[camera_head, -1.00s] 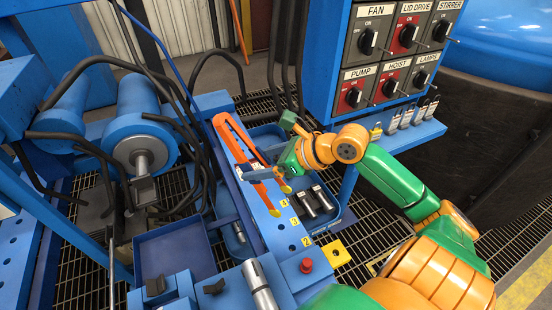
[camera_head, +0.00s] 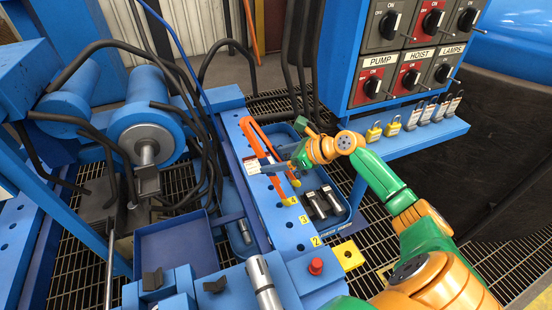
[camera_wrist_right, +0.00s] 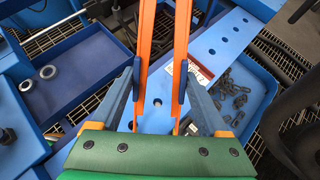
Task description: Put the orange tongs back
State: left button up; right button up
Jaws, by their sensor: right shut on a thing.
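The orange tongs (camera_head: 262,145), two long legs joined at the far end, stand over the blue perforated rail (camera_head: 275,222) near its far part. My right gripper (camera_head: 268,168) is shut on the tongs; in the right wrist view its fingers (camera_wrist_right: 162,100) press on the outer sides of both orange legs (camera_wrist_right: 147,45). The lower leg ends are partly hidden there by the gripper's green body. I cannot tell whether the tongs touch the rail. Yellow number labels (camera_head: 302,219) mark places along the rail. My left gripper is not in view.
A control panel (camera_head: 405,60) with a shelf of padlocks (camera_head: 412,118) stands behind to the right.

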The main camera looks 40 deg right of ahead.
jog(key=shift+f, duration=0.1)
jog(key=shift+f, duration=0.35)
jog(key=o, duration=0.6)
jog(key=shift+c, duration=0.2)
jog(key=shift+r, duration=0.35)
jog(key=p+v, duration=0.3)
jog(key=v, duration=0.9)
jog(key=shift+r, duration=0.35)
